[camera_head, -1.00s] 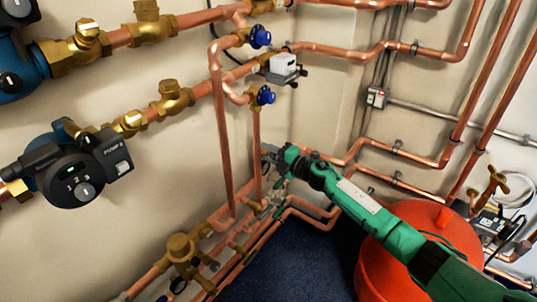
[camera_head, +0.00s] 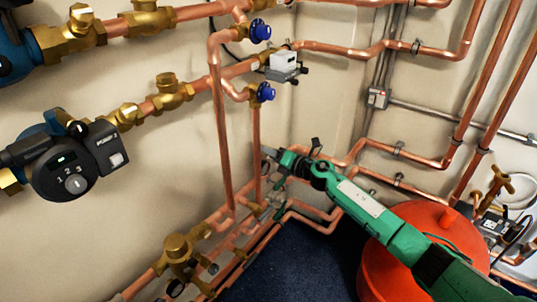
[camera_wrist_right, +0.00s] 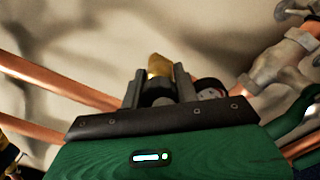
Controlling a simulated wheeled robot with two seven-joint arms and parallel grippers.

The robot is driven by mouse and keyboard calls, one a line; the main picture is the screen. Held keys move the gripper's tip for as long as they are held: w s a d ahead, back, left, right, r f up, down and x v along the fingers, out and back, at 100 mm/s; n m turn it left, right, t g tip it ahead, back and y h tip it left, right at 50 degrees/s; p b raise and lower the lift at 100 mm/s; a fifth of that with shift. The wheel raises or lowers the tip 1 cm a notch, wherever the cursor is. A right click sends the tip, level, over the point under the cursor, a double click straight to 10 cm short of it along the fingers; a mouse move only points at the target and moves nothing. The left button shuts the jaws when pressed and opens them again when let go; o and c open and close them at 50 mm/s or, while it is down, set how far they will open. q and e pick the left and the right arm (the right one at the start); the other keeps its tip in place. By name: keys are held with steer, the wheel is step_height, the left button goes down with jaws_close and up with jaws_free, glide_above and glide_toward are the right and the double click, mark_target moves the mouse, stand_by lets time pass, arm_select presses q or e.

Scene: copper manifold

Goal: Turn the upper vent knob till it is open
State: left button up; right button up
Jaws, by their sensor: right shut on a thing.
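My right gripper (camera_head: 270,156) is low beside the vertical copper pipes, near the corner of the room. In the right wrist view its two grey fingers (camera_wrist_right: 160,85) are shut around a small brass-coloured part (camera_wrist_right: 158,65), which sticks up between them. A dark round piece with a pale, reddish face (camera_wrist_right: 210,88) sits just right of the fingers. The fingers and arm hide most of the held part, and I cannot tell for sure that it is the upper vent knob. Two blue knobs, one higher (camera_head: 261,31) and one lower (camera_head: 265,92), are on the pipes above, apart from my gripper. My left gripper is out of view.
A pump (camera_head: 72,165) with a dial is on the left wall pipes. Copper pipes (camera_head: 225,150) run close to my gripper. A red-orange vessel (camera_head: 378,255) stands under my right arm. Dark blue floor (camera_head: 285,265) is open at the bottom middle.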

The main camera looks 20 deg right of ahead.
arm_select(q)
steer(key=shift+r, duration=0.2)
arm_select(e)
steer(key=shift+f, duration=0.15)
steer(key=o, duration=1)
steer(key=shift+c, duration=0.2)
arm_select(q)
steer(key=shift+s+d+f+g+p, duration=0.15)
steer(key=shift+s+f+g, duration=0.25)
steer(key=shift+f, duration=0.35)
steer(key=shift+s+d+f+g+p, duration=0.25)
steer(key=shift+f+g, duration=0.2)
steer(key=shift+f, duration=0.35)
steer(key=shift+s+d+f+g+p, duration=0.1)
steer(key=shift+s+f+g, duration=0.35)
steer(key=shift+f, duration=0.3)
arm_select(e)
steer(key=v, duration=1.4)
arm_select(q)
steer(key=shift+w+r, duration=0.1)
arm_select(e)
steer(key=shift+w, duration=0.1)
